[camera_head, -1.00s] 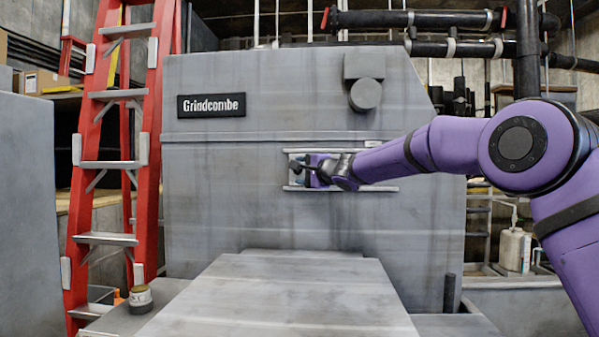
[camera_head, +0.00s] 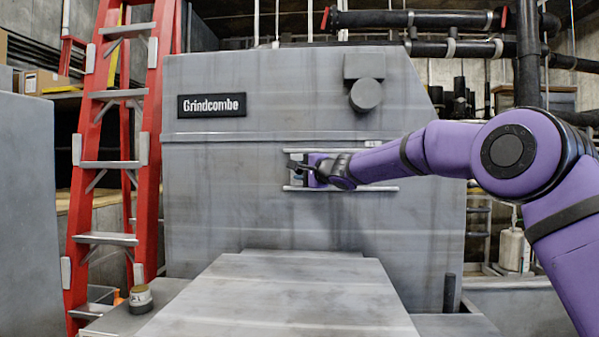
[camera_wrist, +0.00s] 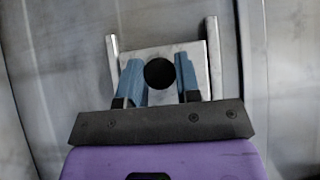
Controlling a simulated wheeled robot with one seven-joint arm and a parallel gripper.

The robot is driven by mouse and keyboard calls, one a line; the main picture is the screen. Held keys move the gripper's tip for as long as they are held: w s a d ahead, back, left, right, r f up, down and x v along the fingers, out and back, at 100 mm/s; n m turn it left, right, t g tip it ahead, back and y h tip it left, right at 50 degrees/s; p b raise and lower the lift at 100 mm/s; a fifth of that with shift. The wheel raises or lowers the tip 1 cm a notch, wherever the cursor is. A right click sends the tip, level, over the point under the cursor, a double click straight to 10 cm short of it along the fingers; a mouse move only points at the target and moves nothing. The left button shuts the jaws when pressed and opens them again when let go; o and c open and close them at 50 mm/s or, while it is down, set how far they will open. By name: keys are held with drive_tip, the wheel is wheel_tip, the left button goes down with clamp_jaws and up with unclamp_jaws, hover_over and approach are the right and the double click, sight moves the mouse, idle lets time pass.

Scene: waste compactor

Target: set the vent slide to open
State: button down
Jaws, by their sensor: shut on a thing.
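The vent slide is a pale metal plate (camera_wrist: 160,51) with a dark round knob (camera_wrist: 159,73), set between two rails. In the head view the upper rail (camera_head: 345,150) and lower rail (camera_head: 375,188) run level across the grey machine front. My gripper (camera_head: 297,168) is at the left end of these rails and covers most of the plate. In the wrist view my gripper (camera_wrist: 159,68) has one blue finger on each side of the knob and is shut on it. Exact finger contact is hard to see.
The grey compactor (camera_head: 230,215) bears a Grindcombe sign (camera_head: 212,105) and a round fitting (camera_head: 365,94). A flat grey surface (camera_head: 275,295) juts out below. A red ladder (camera_head: 148,125) stands at the left. The front between the rails is bare right of my gripper.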

drive_tip(key=d, duration=1.5)
drive_tip(key=shift+s, duration=0.2)
drive_tip(key=shift+f, duration=0.15)
drive_tip(key=c, duration=0.8)
unclamp_jaws()
drive_tip(key=shift+d, duration=0.2)
drive_tip(key=shift+a, duration=0.1)
drive_tip(key=shift+s, duration=0.15)
drive_tip(key=v, duration=1)
drive_tip(key=shift+s+d, duration=0.2)
drive_tip(key=shift+d, duration=0.05)
